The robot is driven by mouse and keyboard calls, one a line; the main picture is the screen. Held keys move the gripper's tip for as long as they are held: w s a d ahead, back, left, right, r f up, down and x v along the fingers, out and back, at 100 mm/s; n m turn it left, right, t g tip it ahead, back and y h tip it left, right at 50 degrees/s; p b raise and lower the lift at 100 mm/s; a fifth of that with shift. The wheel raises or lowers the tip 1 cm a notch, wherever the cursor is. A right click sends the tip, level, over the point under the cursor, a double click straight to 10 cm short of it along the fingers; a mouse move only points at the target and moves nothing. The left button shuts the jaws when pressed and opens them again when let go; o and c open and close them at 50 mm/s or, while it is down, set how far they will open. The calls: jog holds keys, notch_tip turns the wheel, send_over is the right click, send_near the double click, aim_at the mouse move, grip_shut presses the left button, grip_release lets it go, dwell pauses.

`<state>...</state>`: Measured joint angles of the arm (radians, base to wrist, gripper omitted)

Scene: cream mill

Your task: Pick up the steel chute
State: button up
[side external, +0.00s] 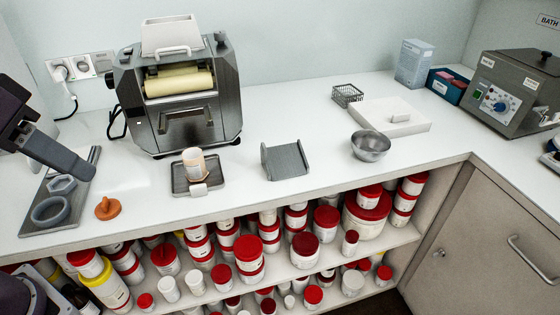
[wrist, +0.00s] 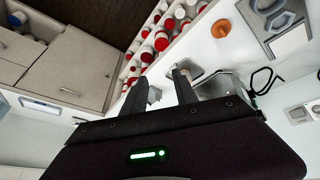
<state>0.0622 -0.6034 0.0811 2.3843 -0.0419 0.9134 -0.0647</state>
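The steel chute (side external: 285,158) is a grey metal piece with a flat floor and raised side edges. It lies on the white counter, right of the small tray with the jar and in front of the mill's right side. My gripper (wrist: 160,78) shows in the wrist view with two dark fingers apart and nothing held between them. A small grey shape shows between these fingers, but I cannot tell whether it is the chute. In the side view, a dark grey finger of mine hangs at the far left, over the steel plate and well away from the chute.
A roller mill (side external: 180,90) stands behind. A small tray (side external: 180,188) holds a jar (side external: 194,163). A steel bowl (side external: 371,146) and white slab (side external: 395,122) are to the right. An orange stopper (side external: 108,208) lies left. The counter around the chute is clear.

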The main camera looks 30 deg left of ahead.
jog(key=w+r+n+g, duration=0.1)
jog(key=w+n+g, duration=0.15)
jog(key=w, duration=0.95)
jog(key=n+y, duration=0.4)
jog(key=n, duration=0.1)
send_over(265, 147)
jog(key=s+d, duration=0.2)
jog(key=shift+t, duration=0.25)
notch_tip(265, 147, down, 16)
jog(key=x, duration=0.7)
jog(key=shift+w+a+r, duration=0.1)
jog(key=shift+a+r, duration=0.05)
jog(key=shift+a, duration=0.05)
grip_shut()
jog(key=shift+r, duration=0.1)
